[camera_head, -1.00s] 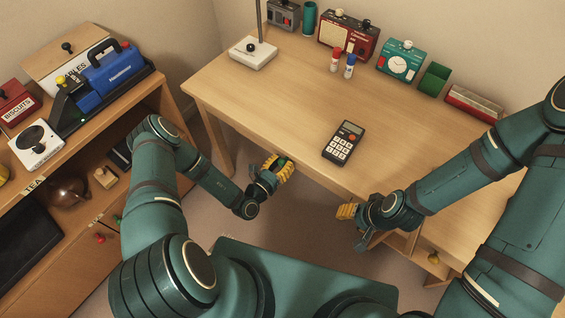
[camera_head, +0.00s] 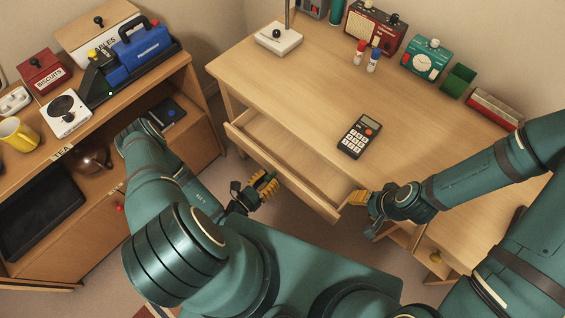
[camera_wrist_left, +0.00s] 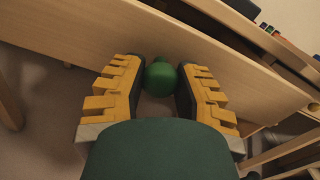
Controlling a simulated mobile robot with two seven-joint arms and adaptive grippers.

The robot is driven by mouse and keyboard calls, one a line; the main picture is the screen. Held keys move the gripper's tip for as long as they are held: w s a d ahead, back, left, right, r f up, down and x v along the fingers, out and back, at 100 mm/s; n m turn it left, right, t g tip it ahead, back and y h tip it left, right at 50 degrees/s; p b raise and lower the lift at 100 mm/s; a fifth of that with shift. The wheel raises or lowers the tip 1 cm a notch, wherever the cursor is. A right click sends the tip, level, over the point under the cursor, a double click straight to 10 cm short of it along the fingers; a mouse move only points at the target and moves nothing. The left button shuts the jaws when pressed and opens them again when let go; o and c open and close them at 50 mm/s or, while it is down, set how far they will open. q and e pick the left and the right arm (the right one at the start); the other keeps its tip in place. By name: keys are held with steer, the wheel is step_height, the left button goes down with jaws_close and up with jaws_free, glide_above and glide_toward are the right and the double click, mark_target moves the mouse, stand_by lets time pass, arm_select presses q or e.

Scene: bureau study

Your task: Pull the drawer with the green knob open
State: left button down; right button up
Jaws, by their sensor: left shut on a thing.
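The wide drawer (camera_head: 290,158) under the desk top stands pulled out, and its inside shows empty. Its wooden front (camera_wrist_left: 60,32) fills the upper part of the left wrist view. The round green knob (camera_wrist_left: 160,78) sits between the yellow-padded fingers of my left gripper (camera_wrist_left: 160,90), which is shut on it. In the head view my left gripper (camera_head: 264,187) is in front of the drawer front. My right gripper (camera_head: 360,197) is by the drawer's right end; its finger gap cannot be made out.
A calculator (camera_head: 359,136) lies on the desk (camera_head: 300,80). A lamp base (camera_head: 279,39), two small bottles, a red radio (camera_head: 375,25) and a teal clock (camera_head: 424,60) stand along the back. A side drawer with a yellow knob (camera_head: 435,256) is at lower right. A shelf unit stands left.

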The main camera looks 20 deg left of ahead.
arm_select(q)
steer(key=v, duration=0.7)
steer(key=shift+s+f, duration=0.15)
steer(key=c, duration=0.6)
jaws_free()
steer(key=v, duration=1.2)
